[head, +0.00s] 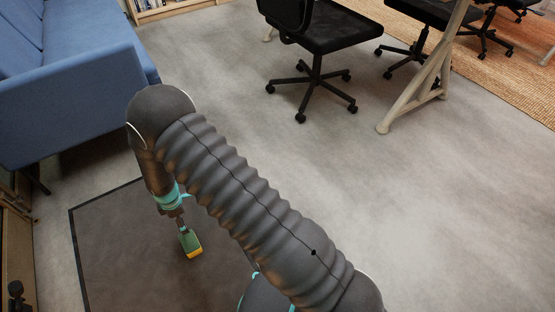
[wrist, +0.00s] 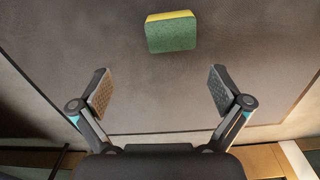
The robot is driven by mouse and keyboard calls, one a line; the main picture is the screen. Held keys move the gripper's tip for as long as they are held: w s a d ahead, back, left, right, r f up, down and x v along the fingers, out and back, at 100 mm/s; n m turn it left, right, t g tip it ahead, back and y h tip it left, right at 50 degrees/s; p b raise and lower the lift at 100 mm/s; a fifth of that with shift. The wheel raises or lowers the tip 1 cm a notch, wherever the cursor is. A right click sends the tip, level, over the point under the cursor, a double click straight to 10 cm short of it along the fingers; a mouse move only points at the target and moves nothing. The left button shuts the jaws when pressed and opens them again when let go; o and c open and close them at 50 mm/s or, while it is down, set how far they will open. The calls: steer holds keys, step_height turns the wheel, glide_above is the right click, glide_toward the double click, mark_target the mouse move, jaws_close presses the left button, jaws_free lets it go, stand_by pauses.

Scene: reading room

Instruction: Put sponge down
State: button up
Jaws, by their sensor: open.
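The sponge (wrist: 171,35), green with a yellow layer, lies on a dark grey mat (wrist: 200,80) in the wrist view. My gripper (wrist: 160,90) is open and empty, its two fingers spread wide. The sponge is beyond the fingertips, apart from both. In the head view the sponge (head: 190,243) shows on the mat (head: 120,240) just below my gripper (head: 182,222). My arm hides part of the mat there, and the fingers are too small to make out clearly.
A blue sofa (head: 75,75) stands at upper left. A black office chair (head: 318,40) and a table leg (head: 425,85) stand at the top. The grey floor (head: 430,200) on the right is clear. A wooden edge (wrist: 265,160) shows low in the wrist view.

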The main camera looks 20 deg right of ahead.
steer(key=d+r+m+t, duration=0.1)
steer(key=d+r+m, duration=0.3)
steer(key=r, duration=0.7)
steer(key=s+d+r+m+t, duration=0.1)
steer(key=d+r+m, duration=0.1)
steer(key=d+r, duration=0.65)
steer(key=d+r+m, duration=0.3)
steer(key=r, duration=1)
steer(key=s+d+r+m+t, duration=0.1)
steer(key=s+d+r+m, duration=0.4)
steer(key=s, duration=0.6)
steer(key=s+d+r+m+t, duration=0.2)
steer(key=s+d+r+m, duration=0.3)
steer(key=s+d+r, duration=0.3)
steer(key=s+d, duration=0.1)
steer(key=s, duration=0.2)
steer(key=shift+s+d+r, duration=0.2)
steer(key=shift+d+r, duration=0.15)
steer(key=shift+r, duration=0.05)
steer(key=shift+r+p, duration=0.75)
